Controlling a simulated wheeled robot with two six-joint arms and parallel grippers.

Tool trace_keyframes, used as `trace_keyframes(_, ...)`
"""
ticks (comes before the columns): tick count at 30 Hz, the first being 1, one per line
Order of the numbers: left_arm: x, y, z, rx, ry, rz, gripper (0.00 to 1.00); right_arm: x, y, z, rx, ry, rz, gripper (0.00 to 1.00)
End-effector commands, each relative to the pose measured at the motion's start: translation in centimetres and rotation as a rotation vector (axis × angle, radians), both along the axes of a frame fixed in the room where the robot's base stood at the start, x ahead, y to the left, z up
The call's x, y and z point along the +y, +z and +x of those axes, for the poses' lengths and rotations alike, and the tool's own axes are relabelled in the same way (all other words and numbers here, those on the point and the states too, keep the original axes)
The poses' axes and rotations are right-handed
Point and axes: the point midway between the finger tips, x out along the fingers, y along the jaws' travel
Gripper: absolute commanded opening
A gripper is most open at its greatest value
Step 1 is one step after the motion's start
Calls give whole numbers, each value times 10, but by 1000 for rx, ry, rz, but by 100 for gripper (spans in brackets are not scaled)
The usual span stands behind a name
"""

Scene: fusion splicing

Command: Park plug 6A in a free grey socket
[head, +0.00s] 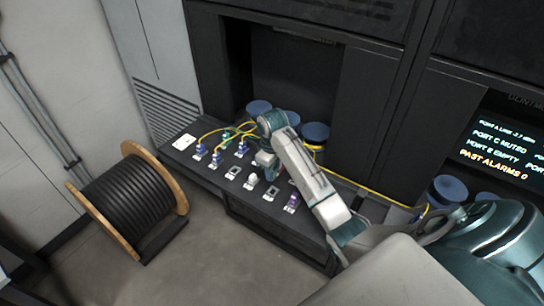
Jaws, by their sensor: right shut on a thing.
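My right gripper (265,163) comes in from the right over the dark bench panel and is shut, pointing down. What it holds is mostly hidden by the gripper, and I cannot read a label such as 6A. Grey square sockets show in the front row, one on the left (233,172) and one further right (271,193); both look empty. A white round piece (252,180) sits between them. A purple plug (292,203) stands in the row's right end. Several blue-purple plugs (216,158) with yellow and green cables stand at the panel's left. My left gripper is not in view.
Yellow cables (213,131) loop over the panel's left; another yellow cable (350,181) runs along its back to the right. Blue round caps (316,132) stand behind. A cable drum (125,205) stands on the floor.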

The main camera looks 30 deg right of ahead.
Motion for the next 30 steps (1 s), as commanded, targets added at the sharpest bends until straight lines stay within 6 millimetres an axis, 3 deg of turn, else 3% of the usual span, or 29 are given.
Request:
trace_keyframes(9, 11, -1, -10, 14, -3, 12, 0, 0, -29, -1, 4, 0, 1, 0)
trace_keyframes(18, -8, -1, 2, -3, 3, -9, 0, 0, -53, 0, 2, -1, 0, 0)
trace_keyframes(30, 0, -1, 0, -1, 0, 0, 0, 0, -60, 0, 1, 0, 0, 0)
